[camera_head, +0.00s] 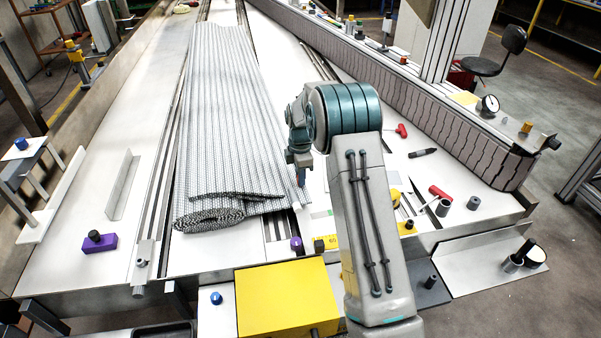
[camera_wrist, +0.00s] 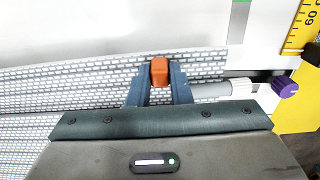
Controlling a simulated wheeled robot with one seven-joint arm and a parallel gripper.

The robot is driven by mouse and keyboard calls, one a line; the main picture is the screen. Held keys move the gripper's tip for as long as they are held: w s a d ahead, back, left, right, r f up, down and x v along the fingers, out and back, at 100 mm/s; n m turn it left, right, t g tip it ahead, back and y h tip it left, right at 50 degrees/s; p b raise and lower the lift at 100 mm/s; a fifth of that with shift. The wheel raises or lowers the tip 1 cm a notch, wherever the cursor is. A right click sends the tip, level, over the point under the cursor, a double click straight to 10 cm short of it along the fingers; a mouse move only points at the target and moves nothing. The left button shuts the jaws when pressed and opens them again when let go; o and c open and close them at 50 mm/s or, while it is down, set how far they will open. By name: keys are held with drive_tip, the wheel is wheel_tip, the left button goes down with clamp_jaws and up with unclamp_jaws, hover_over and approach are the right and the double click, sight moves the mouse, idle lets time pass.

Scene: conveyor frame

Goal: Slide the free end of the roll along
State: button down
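The roll is a grey, brick-patterned belt (camera_head: 225,95) lying lengthwise on the white conveyor bed. Its near end is a thick coil (camera_head: 208,217), with a loose layer edge (camera_head: 235,196) lying over it. My gripper (camera_head: 301,183) points down at the belt's right side, near the coil. In the wrist view my gripper (camera_wrist: 160,80) has its two fingers close on either side of a small orange block (camera_wrist: 160,70). The patterned belt (camera_wrist: 75,88) lies behind the fingers. The fingers hide what is under the block.
A yellow box (camera_head: 285,300) stands at the front. A purple block (camera_head: 100,243) sits at left. Red-handled tools (camera_head: 440,193) and small parts lie at right. The left bed is mostly clear.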

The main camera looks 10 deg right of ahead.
drive_tip(key=shift+w+r, duration=0.1)
drive_tip(key=shift+r, duration=0.15)
drive_tip(key=shift+w+d+r, duration=0.1)
drive_tip(key=shift+d, duration=1.15)
drive_tip(key=shift+w+d+r, duration=0.1)
drive_tip(key=shift+d, duration=1.15)
drive_tip(key=c, duration=1.3)
unclamp_jaws()
drive_tip(key=shift+o, duration=0.3)
drive_tip(key=shift+s+f, duration=0.1)
